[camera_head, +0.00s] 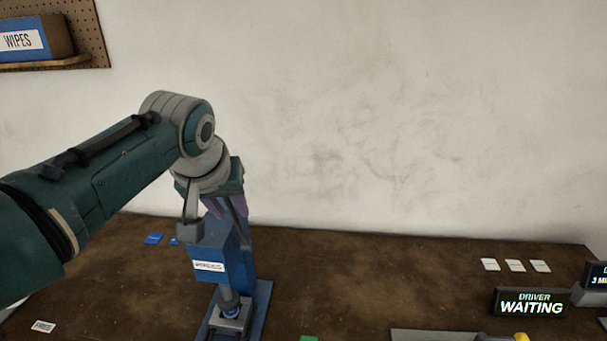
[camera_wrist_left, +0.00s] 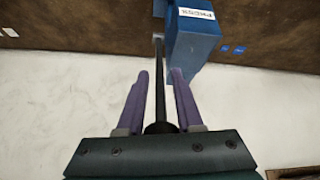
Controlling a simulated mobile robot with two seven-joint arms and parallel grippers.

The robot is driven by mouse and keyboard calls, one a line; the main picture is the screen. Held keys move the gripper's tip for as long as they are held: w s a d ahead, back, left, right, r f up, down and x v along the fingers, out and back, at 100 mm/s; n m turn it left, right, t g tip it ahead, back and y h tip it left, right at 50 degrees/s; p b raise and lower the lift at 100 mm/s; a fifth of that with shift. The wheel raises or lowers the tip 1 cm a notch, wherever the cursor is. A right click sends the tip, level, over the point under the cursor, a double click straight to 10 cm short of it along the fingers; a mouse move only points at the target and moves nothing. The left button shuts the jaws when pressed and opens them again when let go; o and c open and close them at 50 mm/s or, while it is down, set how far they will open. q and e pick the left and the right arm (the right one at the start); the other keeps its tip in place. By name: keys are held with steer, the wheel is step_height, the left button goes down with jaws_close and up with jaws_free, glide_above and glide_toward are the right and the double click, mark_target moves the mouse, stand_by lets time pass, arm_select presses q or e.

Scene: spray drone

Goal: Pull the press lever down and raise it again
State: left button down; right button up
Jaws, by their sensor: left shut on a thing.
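The blue press (camera_head: 210,258) stands on the brown bench with its label facing me, and its head also shows at the top of the left wrist view (camera_wrist_left: 192,38). Its dark lever (camera_wrist_left: 159,85) runs between the two purple fingers of my left gripper (camera_wrist_left: 159,74), with a round black knob (camera_wrist_left: 160,128) close to the palm. The left gripper (camera_head: 238,207) is shut on the lever, just behind and above the press head in the head view. The arm and press hide the lever there. My right gripper is out of view.
A lit sign (camera_head: 530,303) reads "DRIVER WAITING" at the right. Several white cards (camera_head: 515,265) lie behind it, and small blue pieces (camera_head: 154,238) lie left of the press. A wipes box (camera_head: 35,40) sits on a wall shelf.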

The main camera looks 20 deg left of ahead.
arm_select(q)
steer(key=shift+w+a+r, duration=0.15)
steer(key=shift+w, duration=0.05)
steer(key=c, duration=1)
jaws_free()
steer(key=shift+o, duration=0.5)
steer(key=shift+w+r, duration=0.15)
steer(key=shift+s+r, duration=0.15)
steer(key=shift+s, duration=0.05)
steer(key=v, duration=0.9)
steer(key=shift+r, duration=0.15)
steer(key=shift+s, duration=0.15)
